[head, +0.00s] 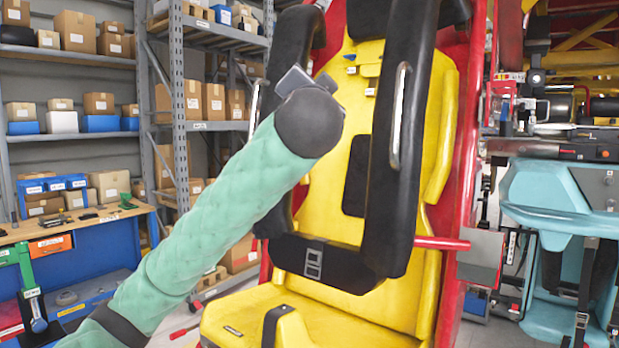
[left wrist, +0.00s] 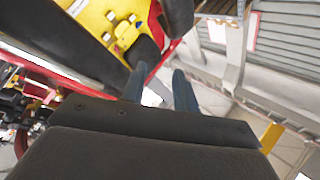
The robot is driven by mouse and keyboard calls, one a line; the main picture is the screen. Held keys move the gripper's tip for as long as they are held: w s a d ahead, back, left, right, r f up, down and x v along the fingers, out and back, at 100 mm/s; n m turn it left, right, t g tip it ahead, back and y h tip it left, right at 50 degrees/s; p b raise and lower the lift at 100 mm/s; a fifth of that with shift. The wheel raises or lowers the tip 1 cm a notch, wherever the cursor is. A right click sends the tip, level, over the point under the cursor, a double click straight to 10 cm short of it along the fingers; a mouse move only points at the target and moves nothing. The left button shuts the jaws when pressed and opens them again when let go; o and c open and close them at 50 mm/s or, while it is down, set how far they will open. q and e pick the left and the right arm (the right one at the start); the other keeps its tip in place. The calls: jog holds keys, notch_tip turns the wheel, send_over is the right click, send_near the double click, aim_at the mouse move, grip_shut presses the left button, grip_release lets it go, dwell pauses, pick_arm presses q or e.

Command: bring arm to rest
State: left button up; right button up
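My left arm in its green sleeve reaches up from the lower left in the head view. Its dark wrist is raised in front of the yellow coaster seat (head: 425,150), near the left bar of the black shoulder restraint (head: 405,130). The wrist hides most of the left gripper there. In the left wrist view the two fingers of my left gripper (left wrist: 156,78) stand apart, with floor showing between them and nothing held. The yellow seat also shows at the top of that view (left wrist: 105,18). My right arm and gripper are in neither view.
A metal shelf (head: 215,38) with cardboard boxes stands behind at left. A blue workbench (head: 95,245) with a wooden top is at lower left. A red frame (head: 470,110) backs the seat. A light-blue machine (head: 545,195) stands at right.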

pick_arm(q)
jog(key=s+a+f+n+g+h, duration=0.1)
jog(key=s+a+f+n+g, duration=0.2)
jog(key=f, duration=1.6)
jog(key=s+a+f+g, duration=0.2)
jog(key=a+f+g, duration=0.25)
jog(key=f, duration=1.35)
jog(key=s+a+f+n+g+h, duration=0.1)
jog(key=s+a+f+n+g, duration=0.25)
jog(key=f, duration=1.55)
jog(key=s+a+f+g+y, duration=0.1)
jog(key=s+a+f+g, duration=0.1)
jog(key=s+f, duration=0.55)
jog(key=s+a+f+g, duration=0.2)
jog(key=s+f, duration=0.2)
jog(key=f, duration=0.7)
jog(key=s+f+g, duration=0.2)
jog(key=s+f, duration=0.5)
jog(key=s, duration=0.3)
jog(key=s+f+g, duration=0.2)
jog(key=s+f, duration=0.5)
jog(key=s, duration=0.3)
jog(key=shift+d+f+g, duration=0.25)
jog(key=shift+f+g, duration=0.05)
jog(key=shift+g, duration=0.1)
jog(key=shift+n, duration=0.25)
